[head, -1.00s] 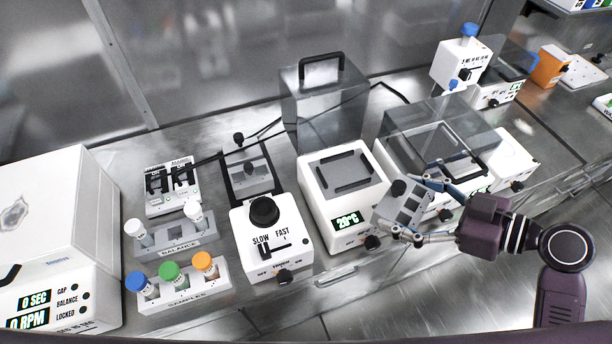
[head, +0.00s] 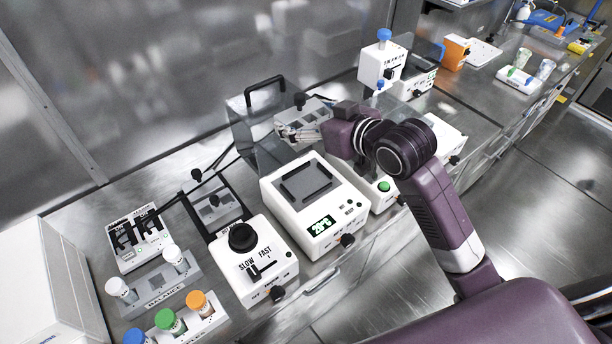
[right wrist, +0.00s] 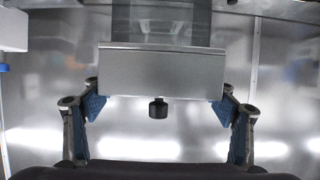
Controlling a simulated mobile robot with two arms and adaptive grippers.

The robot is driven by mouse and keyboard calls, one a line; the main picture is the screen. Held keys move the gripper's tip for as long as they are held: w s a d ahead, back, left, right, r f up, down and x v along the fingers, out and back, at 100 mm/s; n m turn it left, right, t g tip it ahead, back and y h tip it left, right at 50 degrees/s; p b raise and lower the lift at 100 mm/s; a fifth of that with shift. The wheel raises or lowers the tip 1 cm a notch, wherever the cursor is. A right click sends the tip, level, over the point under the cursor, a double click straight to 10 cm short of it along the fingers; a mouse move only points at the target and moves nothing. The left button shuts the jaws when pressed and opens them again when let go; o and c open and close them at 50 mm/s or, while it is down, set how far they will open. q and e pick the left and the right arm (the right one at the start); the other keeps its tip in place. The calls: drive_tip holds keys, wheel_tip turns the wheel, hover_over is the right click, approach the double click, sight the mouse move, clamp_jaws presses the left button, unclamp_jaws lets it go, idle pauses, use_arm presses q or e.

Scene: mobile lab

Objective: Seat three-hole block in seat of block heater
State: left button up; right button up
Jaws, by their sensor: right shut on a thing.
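The grey three-hole block (head: 313,112) with a small black knob is held in the air by my right gripper (head: 299,130), over the back of the white block heater (head: 318,222). My right gripper is shut on it. The heater's dark grey seat (head: 306,181), with raised black edges, shows empty in front of and below the block. The heater's display reads about 20°C. My left gripper is out of view.
A clear cover with a black handle (head: 265,89) stands behind the heater, close to the held block. A slow/fast mixer (head: 255,262) stands left of the heater. My right arm crosses above the devices to the right.

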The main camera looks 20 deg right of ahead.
hover_over(307, 183)
drive_tip(key=f, duration=0.6)
drive_tip(key=f+p, duration=0.1)
drive_tip(key=f, duration=0.5)
drive_tip(key=shift+w+a+f, duration=0.1)
drive_tip(key=shift+w+f, duration=0.1)
drive_tip(key=shift+f, duration=2.65)
drive_tip(key=o, duration=1.8)
drive_tip(key=shift+s+f, duration=0.1)
drive_tip(key=shift+f, duration=0.05)
drive_tip(key=shift+o, duration=0.5)
drive_tip(key=b+v, duration=0.1)
drive_tip(key=v, duration=0.9)
drive_tip(key=shift+s+b, duration=0.3)
drive_tip(key=shift+s+d+r, duration=0.35)
drive_tip(key=shift+s+r, duration=0.15)
drive_tip(key=shift+s, duration=0.1)
